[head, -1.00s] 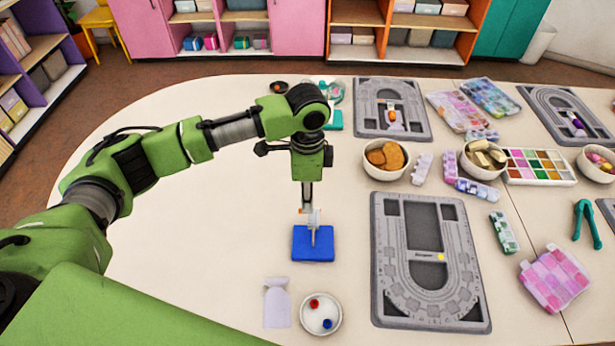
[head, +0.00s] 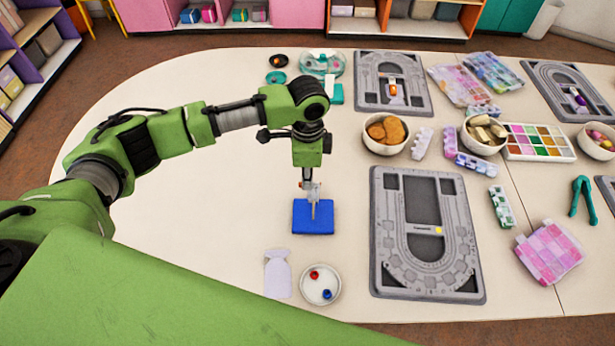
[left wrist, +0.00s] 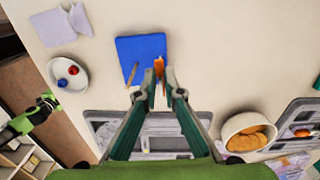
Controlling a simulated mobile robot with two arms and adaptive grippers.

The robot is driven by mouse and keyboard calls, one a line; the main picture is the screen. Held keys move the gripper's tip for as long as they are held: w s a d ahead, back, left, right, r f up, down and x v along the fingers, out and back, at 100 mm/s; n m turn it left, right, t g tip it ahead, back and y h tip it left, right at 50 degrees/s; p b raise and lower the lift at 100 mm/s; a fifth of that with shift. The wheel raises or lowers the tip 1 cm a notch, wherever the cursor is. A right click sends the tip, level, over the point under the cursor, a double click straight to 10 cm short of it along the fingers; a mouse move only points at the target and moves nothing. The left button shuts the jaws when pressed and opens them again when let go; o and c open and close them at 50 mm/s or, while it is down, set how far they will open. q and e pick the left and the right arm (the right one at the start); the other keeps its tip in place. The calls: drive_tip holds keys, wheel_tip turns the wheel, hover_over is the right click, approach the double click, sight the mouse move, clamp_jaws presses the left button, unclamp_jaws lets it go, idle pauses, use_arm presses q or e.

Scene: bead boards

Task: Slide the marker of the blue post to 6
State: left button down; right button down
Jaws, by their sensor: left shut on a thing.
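The blue post has a flat blue base (head: 313,222) on the table, with a thin grey upright (head: 314,208) on it. In the left wrist view the base (left wrist: 141,50) and upright (left wrist: 131,73) also show. An orange marker (left wrist: 158,66) sits between my left fingertips, over the edge of the base. My left gripper (head: 309,186) points down above the base and is shut on the marker; its fingers (left wrist: 159,85) show in the wrist view. The scale and its numbers are not legible. A green and black part, apparently my right arm (left wrist: 30,121), shows at the left wrist view's edge.
A dish (head: 336,293) with red and blue beads and a pale pouch (head: 278,273) lie in front of the base. A grey bead board (head: 460,285) lies to the right. A bowl (head: 370,141) of cookies stands behind. The table to the left is clear.

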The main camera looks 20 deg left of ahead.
use_arm(q)
drive_tip(key=shift+f, duration=0.15)
drive_tip(key=shift+f+b, duration=0.45)
drive_tip(key=shift+f, duration=0.8)
drive_tip(key=c, duration=2.1)
unclamp_jaws()
wheel_tip(320, 180, up, 12)
